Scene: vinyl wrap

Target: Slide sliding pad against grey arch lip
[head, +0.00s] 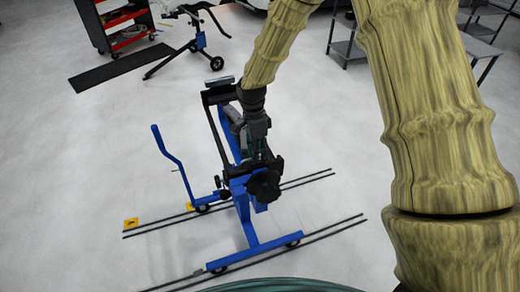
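A blue wheeled stand (245,215) carries a dark frame on its upper part. A flat light grey piece (219,82) sits at the top left of that frame. I cannot tell whether it is the sliding pad or the grey arch lip, and neither is clearly made out. My gripper (262,157) points down over the middle of the stand, just above and left of a black knob (264,186). Its fingers are dark and blend with the stand's dark parts, so I cannot see whether they are open or touch anything.
Dark rails (315,239) run along the floor by the stand. A blue upright handle (172,155) and yellow blocks (130,223) are on the left. A red tool cart (118,22), a black mat (121,64) and a shelf (347,48) stand behind.

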